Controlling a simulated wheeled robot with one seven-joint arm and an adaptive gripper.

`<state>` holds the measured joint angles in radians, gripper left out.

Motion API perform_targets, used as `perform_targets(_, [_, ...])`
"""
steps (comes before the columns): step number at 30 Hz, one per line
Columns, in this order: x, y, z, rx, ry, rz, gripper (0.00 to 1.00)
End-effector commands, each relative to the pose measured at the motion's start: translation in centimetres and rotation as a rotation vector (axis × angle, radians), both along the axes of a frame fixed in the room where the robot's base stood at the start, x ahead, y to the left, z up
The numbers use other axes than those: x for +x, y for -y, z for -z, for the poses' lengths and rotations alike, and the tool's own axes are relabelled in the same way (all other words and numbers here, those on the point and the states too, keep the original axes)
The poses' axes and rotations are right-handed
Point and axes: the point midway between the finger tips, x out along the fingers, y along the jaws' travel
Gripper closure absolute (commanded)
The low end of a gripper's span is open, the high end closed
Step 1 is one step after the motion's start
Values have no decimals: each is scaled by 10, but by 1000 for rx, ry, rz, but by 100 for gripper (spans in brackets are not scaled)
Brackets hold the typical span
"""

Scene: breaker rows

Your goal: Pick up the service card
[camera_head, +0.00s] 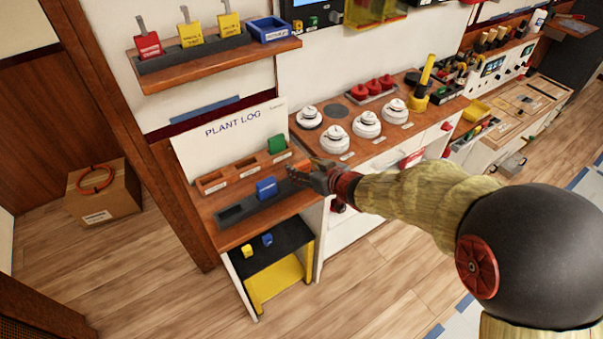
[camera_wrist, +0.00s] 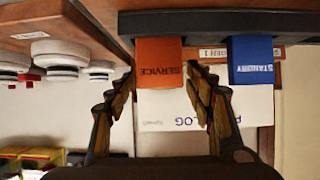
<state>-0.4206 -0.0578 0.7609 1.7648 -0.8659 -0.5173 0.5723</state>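The orange service card (camera_wrist: 160,62) shows in the wrist view, lettered SERVICE upside down, hanging from the dark tray's side of the picture. In the head view my gripper hides most or all of it. My gripper (camera_wrist: 160,76) is open, with one finger on each side of the card and a visible gap to each edge. In the head view my gripper (camera_head: 298,176) reaches the right end of the dark grey tray (camera_head: 233,215). The blue standby card (camera_wrist: 251,60) stands beside the service card; it also shows in the head view (camera_head: 266,188).
A wooden rack (camera_head: 212,183) with a green card (camera_head: 277,144) stands behind the tray, against the PLANT LOG board (camera_head: 225,140). White round knobs (camera_head: 335,138) stand on the counter to the right. A lower shelf holds small yellow and blue cards (camera_head: 247,251).

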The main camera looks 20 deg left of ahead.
Motion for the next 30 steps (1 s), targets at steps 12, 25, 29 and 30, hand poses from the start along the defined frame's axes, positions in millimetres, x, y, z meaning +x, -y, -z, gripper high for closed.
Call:
perform_targets(12, [0, 0, 0, 0, 0, 0, 72])
perform_targets(25, [0, 0, -1, 0, 0, 0, 82])
perform_targets(29, [0, 0, -7, 0, 1, 0, 82])
perform_targets(30, [0, 0, -11, 0, 2, -1, 82])
